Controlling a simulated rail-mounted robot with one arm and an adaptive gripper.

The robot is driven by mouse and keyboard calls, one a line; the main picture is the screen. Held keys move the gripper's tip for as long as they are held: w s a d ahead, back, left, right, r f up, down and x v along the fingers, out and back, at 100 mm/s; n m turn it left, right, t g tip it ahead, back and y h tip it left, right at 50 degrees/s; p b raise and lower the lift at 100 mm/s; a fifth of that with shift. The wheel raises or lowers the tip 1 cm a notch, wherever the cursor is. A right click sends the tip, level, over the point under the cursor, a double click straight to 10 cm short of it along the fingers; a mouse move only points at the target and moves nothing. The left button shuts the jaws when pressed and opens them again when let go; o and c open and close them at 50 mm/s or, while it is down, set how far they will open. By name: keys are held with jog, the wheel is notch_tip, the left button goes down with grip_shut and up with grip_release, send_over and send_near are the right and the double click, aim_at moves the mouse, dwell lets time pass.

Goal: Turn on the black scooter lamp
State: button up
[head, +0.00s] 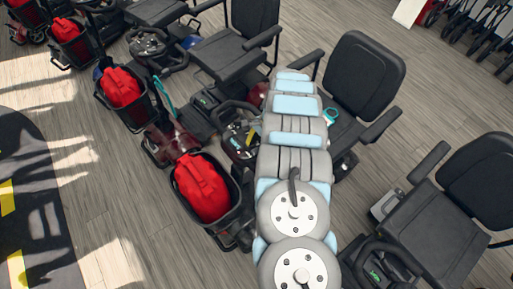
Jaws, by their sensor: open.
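Several mobility scooters stand in a row in the head view, with black seats and dark tillers. The nearest one at the lower right has a black seat (450,222) and a dark control console (388,268). Another scooter in the middle has a black seat (365,76) and a console (240,142) partly hidden by my arm. I cannot tell which scooter is the black one, and no lamp can be made out. My grey and light-blue arm crosses the middle of the picture. My gripper does not show.
Black front baskets hold red bags (203,188), (121,87). A dark mat (40,215) with yellow marks lies at the left. Folded wheeled frames (480,25) stand at the upper right. Grey plank floor is clear at the lower left and right of the middle seat.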

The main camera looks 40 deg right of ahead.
jog(key=shift+a+f, duration=0.1)
jog(key=shift+f, duration=0.15)
grip_shut()
